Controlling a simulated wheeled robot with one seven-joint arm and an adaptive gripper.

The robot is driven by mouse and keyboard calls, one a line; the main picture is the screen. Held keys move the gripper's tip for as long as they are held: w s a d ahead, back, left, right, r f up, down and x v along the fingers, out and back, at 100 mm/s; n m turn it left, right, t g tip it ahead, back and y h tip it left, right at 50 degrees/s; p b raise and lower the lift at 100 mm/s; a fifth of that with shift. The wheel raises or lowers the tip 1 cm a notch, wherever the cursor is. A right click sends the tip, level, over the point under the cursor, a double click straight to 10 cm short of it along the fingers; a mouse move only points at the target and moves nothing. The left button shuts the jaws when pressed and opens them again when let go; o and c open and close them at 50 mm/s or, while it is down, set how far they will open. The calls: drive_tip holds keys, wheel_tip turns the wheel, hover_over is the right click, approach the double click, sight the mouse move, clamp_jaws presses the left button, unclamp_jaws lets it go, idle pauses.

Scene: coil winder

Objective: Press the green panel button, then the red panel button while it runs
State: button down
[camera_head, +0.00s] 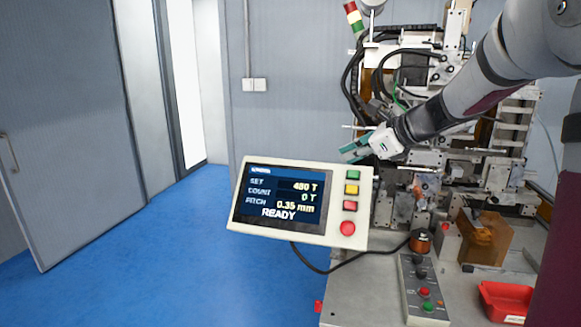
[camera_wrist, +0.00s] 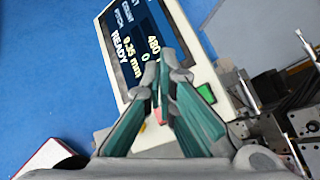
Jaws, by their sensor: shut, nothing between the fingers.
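The white control panel (camera_head: 300,167) has a screen (camera_head: 280,198) reading SET 480 T, COUNT 0 T, PITCH 0.35 mm and READY. On its right edge are a green button (camera_head: 353,175), a yellow button (camera_head: 351,189), a red button (camera_head: 350,205) and a round red knob (camera_head: 347,228). My gripper (camera_head: 346,153) is shut and empty, just above the panel's top right in the head view. In the wrist view my gripper (camera_wrist: 164,76) covers part of the screen, and the green button (camera_wrist: 206,93) shows right of the fingers. The red button is not clear there.
The winding machine (camera_head: 440,180) stands behind and right of the panel. A grey box (camera_head: 423,285) on the bench carries its own red and green buttons. A red tray (camera_head: 505,302) lies at the right. A stack light (camera_head: 354,20) stands above. Blue floor is free at left.

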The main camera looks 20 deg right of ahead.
sight(353, 174)
drive_tip(key=shift+w+d+r+m, duration=0.15)
drive_tip(key=shift+w+d+m, duration=0.1)
drive_tip(key=shift+d+m, duration=0.4)
drive_tip(key=shift+w+d, duration=0.1)
drive_tip(key=shift+d, duration=0.05)
drive_tip(key=shift+w+d+f+b, duration=0.6)
drive_tip(key=shift+w+f+b, duration=0.2)
drive_tip(key=shift+w+f, duration=0.15)
drive_tip(key=shift+w+d+f+b, duration=0.6)
drive_tip(key=shift+w+f+b, duration=0.2)
drive_tip(key=shift+f, duration=0.2)
drive_tip(key=shift+w+d+f+b, duration=0.6)
drive_tip(key=shift+w+f+b, duration=0.15)
drive_tip(key=shift+w+f, duration=0.2)
drive_tip(key=shift+w+d+f, duration=0.15)
drive_tip(key=shift+w+f, duration=0.05)
drive_tip(key=shift+f, duration=0.05)
